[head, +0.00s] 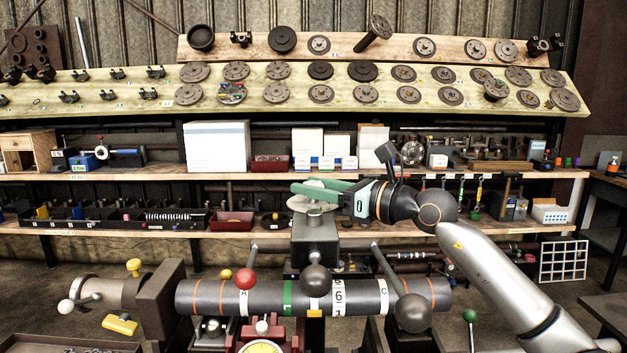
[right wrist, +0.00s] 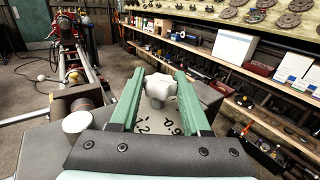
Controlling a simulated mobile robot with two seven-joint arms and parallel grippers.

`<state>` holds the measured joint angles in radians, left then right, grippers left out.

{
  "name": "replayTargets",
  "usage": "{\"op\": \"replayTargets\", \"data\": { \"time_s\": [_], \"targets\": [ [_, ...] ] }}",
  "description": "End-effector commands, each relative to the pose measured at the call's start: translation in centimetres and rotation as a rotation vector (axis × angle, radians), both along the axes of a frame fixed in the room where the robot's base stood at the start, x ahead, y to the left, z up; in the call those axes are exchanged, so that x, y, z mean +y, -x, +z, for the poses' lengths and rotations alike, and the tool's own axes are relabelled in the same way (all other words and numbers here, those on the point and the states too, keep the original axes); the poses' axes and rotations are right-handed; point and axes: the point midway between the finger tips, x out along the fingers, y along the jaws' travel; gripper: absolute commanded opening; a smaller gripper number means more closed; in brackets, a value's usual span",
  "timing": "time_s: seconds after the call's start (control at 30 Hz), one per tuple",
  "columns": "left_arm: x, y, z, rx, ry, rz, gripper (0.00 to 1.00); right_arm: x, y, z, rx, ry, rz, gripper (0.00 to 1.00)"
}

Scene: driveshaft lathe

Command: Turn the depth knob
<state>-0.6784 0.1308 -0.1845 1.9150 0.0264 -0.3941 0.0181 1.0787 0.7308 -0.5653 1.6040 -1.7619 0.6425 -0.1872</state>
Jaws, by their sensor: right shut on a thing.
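The depth knob (right wrist: 160,86) is a pale, star-shaped knob in the right wrist view. It stands on a round dial plate (right wrist: 152,126) with dark numbers, part of which is hidden by the gripper. In the head view the dial plate (head: 299,204) shows on top of a dark block (head: 315,240) above the shaft. My right gripper (head: 308,188) reaches in from the right with its green fingers either side of the knob. In the right wrist view the gripper (right wrist: 160,76) is shut on the knob. My left gripper is not in view.
A dark horizontal shaft (head: 262,297) with coloured bands lies below the dial. Shelves with boxes (head: 217,146) and metal parts stand behind.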

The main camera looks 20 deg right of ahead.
Motion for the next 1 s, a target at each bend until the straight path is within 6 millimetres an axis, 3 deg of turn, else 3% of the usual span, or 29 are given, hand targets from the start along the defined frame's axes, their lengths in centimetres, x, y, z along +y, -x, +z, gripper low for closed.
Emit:
{"op": "replayTargets", "data": {
  "time_s": [0.33,0.37,0.6,1.0],
  "targets": [
    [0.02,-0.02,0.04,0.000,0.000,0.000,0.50,0.00,0.02,-0.03,-0.002,-0.002,-0.006,0.00],
    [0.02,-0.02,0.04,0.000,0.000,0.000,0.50,0.00,0.03,-0.03,-0.002,-0.002,-0.006,0.49],
    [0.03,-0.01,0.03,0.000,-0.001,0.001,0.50,0.02,0.03,-0.01,-0.002,-0.002,-0.005,0.76],
    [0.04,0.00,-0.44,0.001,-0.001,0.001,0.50,-0.75,0.82,-0.20,-0.003,0.000,-0.007,0.77]
  ]
}}
